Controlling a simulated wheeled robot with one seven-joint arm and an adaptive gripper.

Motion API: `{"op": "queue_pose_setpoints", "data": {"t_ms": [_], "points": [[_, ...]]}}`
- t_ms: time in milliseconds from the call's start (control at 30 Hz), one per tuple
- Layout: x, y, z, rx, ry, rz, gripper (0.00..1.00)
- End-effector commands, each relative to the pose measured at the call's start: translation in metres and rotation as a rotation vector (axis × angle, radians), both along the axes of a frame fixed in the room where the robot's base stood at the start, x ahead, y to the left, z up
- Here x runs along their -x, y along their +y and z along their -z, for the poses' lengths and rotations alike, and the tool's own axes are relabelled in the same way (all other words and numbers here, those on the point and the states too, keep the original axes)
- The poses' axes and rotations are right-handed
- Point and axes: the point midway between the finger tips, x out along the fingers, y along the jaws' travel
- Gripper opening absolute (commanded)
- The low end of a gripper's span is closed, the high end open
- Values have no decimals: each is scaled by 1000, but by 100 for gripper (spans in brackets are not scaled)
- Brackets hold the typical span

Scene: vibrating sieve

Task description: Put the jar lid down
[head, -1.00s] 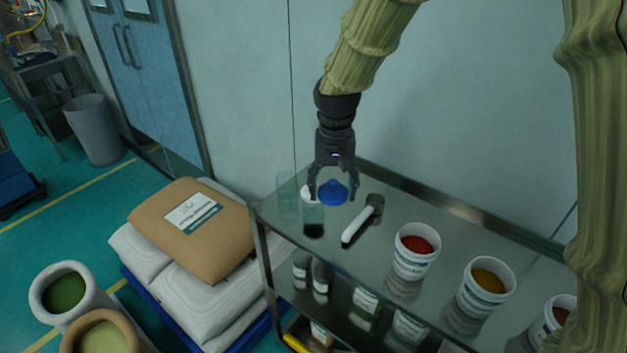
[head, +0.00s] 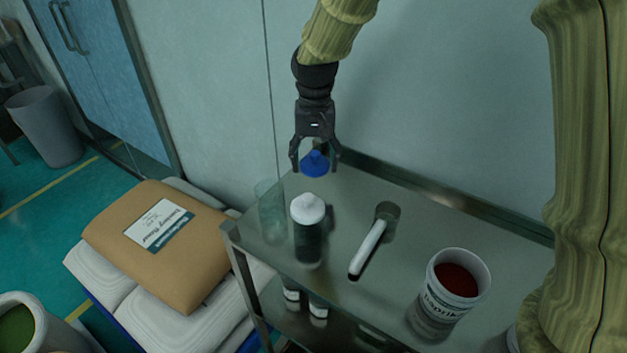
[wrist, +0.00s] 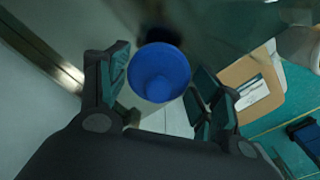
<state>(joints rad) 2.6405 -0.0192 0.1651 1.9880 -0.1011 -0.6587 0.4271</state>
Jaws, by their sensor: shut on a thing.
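The jar lid (head: 315,165) is blue with a raised knob. My gripper (head: 315,164) is shut on it, with a finger on either side, near the back left corner of the cart top. In the wrist view the lid (wrist: 159,72) shows between the fingers (wrist: 160,88). I cannot tell how high it is above the surface. A clear, see-through jar (head: 271,212) stands at the cart's left edge, in front of and left of the lid. A dark jar with a white top (head: 308,228) stands just in front of the lid.
A white-handled scoop (head: 370,247) lies on the cart top (head: 420,215). A white tub of red powder (head: 446,292) stands to its right. The wall is close behind the cart's back rail (head: 440,197). Bagged sacks (head: 150,240) are stacked at left.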

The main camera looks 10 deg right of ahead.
Motion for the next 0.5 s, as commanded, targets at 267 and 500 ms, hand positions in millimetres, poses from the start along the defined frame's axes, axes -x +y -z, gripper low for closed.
{"op": "queue_pose_setpoints", "data": {"t_ms": [267,500], "points": [[1,-2,28,0,0,3,53],[1,-3,46,1,2,4,53]]}}
